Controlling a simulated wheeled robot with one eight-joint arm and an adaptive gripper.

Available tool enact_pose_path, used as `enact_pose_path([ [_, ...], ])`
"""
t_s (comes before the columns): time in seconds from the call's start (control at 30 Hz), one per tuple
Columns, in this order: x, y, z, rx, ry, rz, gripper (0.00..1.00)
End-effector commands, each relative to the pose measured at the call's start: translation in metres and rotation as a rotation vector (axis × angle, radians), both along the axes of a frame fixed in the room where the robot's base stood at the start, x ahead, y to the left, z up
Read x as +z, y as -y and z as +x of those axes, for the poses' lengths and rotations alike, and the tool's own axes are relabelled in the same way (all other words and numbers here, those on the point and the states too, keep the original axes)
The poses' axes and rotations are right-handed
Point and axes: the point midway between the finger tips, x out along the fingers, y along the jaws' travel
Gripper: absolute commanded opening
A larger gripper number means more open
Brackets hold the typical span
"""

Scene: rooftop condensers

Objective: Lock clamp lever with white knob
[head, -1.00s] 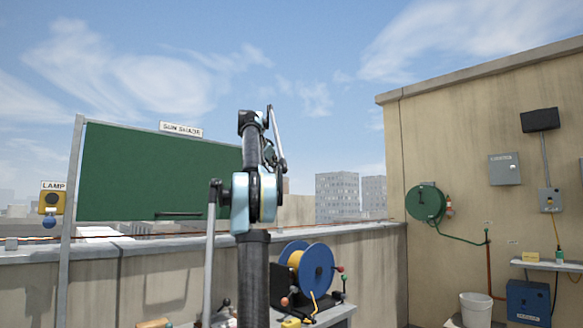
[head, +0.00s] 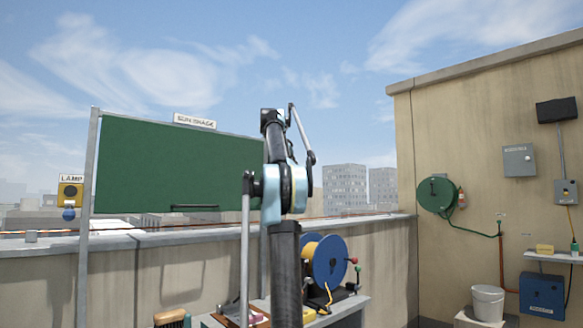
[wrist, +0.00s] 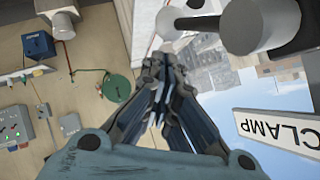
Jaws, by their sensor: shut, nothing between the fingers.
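A white sign reading CLAMP (wrist: 278,130) is at the right of that view. My gripper (wrist: 160,68) is shut and empty, with its fingertips just below the knob in the picture. I cannot tell whether they touch it. In the head view my arm stands in the middle; the gripper and clamp lever cannot be made out there.
A bench at the bottom centre holds a blue cable reel (head: 330,260) and small knobbed levers. A green sun-shade board (head: 175,165) and yellow lamp box (head: 70,192) stand left. A white bucket (head: 488,303) and blue box (head: 542,295) stand by the right wall.

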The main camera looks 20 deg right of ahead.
Motion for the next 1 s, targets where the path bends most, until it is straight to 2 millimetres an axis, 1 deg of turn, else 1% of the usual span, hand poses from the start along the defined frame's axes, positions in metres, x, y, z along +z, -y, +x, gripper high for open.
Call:
enact_pose_path([
  [0.2, -0.0058, 0.0, -0.0001, 0.001, 0.001, 0.0, 0.0],
  [0.47, -0.0076, 0.0, 0.0001, 0.001, 0.0, -0.001, 0.0],
  [0.83, -0.0072, -0.0004, -0.0001, 0.001, 0.0, -0.001, 0.0],
  [1.0, -0.0013, -0.008, -0.0066, 0.003, 0.0, -0.001, 0.0],
])
